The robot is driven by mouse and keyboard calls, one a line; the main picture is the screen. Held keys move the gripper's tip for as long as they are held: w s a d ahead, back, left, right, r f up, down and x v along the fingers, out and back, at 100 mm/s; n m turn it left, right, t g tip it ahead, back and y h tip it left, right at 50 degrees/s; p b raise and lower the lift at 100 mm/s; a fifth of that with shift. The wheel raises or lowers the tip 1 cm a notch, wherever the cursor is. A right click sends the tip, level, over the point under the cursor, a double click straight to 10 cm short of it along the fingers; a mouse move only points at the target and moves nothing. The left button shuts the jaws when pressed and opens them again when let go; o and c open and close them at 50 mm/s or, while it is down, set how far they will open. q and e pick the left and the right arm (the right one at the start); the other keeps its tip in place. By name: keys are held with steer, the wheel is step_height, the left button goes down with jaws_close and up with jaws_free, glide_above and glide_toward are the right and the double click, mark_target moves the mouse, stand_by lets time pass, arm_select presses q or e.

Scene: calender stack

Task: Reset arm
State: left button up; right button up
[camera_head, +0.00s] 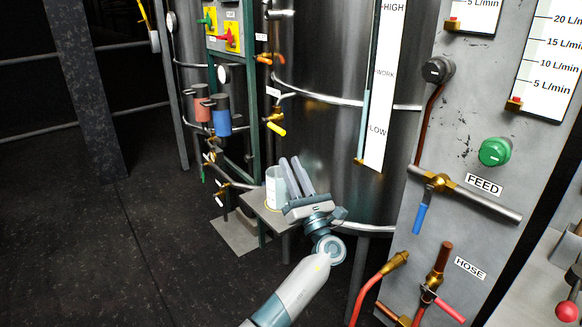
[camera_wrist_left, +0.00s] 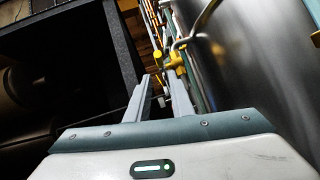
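My left gripper (camera_head: 293,160) reaches in from the bottom of the head view, its two fingers pointing up and away in front of the steel tank (camera_head: 325,130). In the left wrist view its fingers (camera_wrist_left: 159,76) stand apart with a gap between them, and nothing is held. A pale cup-like container (camera_head: 272,187) stands on a small grey shelf (camera_head: 262,212) just left of the fingers and is partly hidden by them. I cannot tell whether they touch. My right gripper is in neither view.
A grey panel (camera_head: 470,130) with a green knob (camera_head: 495,151), a blue-handled FEED valve (camera_head: 422,218) and hose fittings stands at the right. Pipes, a red cylinder (camera_head: 202,108) and a blue cylinder (camera_head: 221,116) crowd the tank's left side. The dark floor (camera_head: 90,250) at left is clear.

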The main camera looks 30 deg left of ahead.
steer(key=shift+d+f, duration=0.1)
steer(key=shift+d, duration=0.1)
